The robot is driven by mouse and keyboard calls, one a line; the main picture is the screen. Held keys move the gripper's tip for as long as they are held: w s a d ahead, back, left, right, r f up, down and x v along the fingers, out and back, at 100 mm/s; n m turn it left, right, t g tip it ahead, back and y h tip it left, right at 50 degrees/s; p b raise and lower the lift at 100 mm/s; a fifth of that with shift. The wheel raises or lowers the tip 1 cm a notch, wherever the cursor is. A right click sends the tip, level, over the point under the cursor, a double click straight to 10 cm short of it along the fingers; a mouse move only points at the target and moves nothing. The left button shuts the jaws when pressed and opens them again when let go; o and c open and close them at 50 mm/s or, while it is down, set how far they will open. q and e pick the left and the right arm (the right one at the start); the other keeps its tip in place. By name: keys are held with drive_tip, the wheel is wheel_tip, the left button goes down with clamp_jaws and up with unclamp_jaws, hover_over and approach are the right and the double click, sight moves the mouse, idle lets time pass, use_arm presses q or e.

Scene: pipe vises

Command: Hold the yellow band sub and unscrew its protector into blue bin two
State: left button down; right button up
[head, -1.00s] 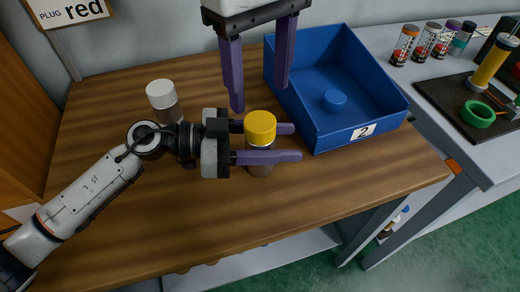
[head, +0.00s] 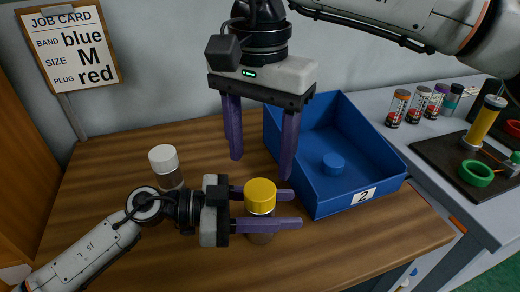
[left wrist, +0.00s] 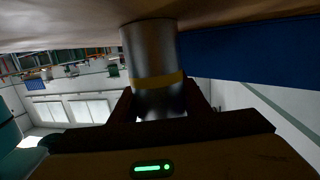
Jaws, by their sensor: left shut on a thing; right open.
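The yellow-banded sub stands upright on the wooden table, a metal cylinder topped by a yellow protector (head: 260,195) in the head view. In the left wrist view its bare metal body (left wrist: 150,45) and a yellow band (left wrist: 157,81) show. My left gripper (head: 292,208) is shut on the sub's body below the protector, its fingers lying level on either side. My right gripper (head: 262,170) is open and empty, fingers pointing down, above and behind the protector. Blue bin two (head: 335,206), marked with a 2, stands to the right on the table.
A white-capped cylinder (head: 166,168) stands left of the sub, close to my left wrist. A job card (head: 72,45) stands behind. Several banded cylinders (head: 397,108) and a dark board (head: 450,150) are on the right bench.

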sight(260, 189)
drive_tip(key=m, duration=0.4)
drive_tip(key=shift+m, duration=0.3)
drive_tip(key=m, duration=0.4)
drive_tip(key=shift+m, duration=0.3)
drive_tip(key=m, duration=1.9)
drive_tip(key=shift+m, duration=0.3)
drive_tip(key=m, duration=0.8)
drive_tip(key=shift+m, duration=0.3)
drive_tip(key=m, duration=0.6)
drive_tip(key=shift+m, duration=0.3)
drive_tip(key=shift+f, duration=4.05)
